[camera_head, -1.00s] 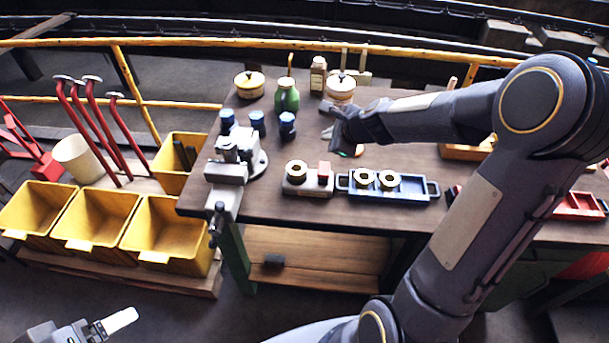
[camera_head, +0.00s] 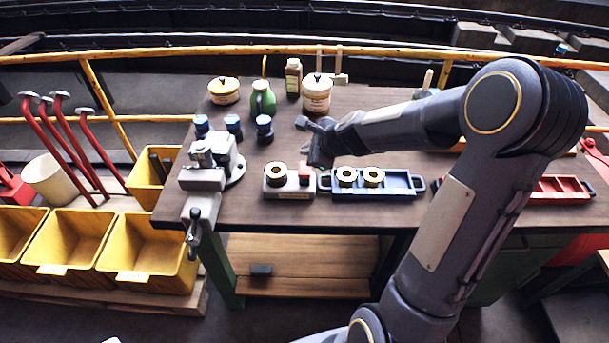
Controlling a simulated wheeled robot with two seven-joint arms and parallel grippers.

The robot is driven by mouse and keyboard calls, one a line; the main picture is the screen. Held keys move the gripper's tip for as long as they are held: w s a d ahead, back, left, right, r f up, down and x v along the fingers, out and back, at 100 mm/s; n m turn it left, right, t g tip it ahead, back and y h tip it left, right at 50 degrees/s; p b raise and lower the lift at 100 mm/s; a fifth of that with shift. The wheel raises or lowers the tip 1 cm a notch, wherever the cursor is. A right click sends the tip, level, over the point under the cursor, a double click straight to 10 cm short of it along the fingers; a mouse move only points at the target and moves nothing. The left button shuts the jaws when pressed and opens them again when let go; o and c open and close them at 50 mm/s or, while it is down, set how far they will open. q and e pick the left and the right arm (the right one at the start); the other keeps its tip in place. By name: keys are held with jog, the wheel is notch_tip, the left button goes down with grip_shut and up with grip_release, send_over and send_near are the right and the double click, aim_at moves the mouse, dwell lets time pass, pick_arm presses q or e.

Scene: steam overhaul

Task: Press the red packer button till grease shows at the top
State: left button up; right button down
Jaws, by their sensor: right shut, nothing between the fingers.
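The packer is a small grey block (camera_head: 288,190) on the workbench, with a brass ring (camera_head: 276,175) on its left part. The red button (camera_head: 304,175) is on its right part. My right gripper (camera_head: 317,161) is shut and empty, pointing down just behind and right of the red button. I cannot tell whether its tips touch the button. I see no grease at the top of the ring, but it is too small to tell. My left gripper is out of view; only a pale sliver shows at the bottom left edge.
A blue tray (camera_head: 400,192) with two brass rings stands just right of the packer. A green bottle (camera_head: 263,100) and cream pots (camera_head: 317,95) stand behind. A red tray (camera_head: 560,190) is far right.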

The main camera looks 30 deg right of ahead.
aim_at(305, 167)
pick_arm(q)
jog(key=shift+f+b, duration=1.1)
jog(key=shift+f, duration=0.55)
pick_arm(e)
jog(key=shift+f, duration=1.7)
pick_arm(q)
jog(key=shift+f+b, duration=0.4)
pick_arm(e)
jog(key=shift+f, duration=0.4)
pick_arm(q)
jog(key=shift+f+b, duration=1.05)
pick_arm(e)
jog(key=shift+f, duration=1.1)
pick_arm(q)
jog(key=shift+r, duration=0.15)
pick_arm(e)
jog(key=shift+r, duration=0.1)
pick_arm(q)
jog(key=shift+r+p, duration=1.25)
jog(key=shift+p, duration=0.15)
pick_arm(e)
jog(key=shift+r, duration=1.4)
notch_tip(305, 167, up, 5)
jog(key=p, duration=0.5)
jog(key=shift+r, duration=0.1)
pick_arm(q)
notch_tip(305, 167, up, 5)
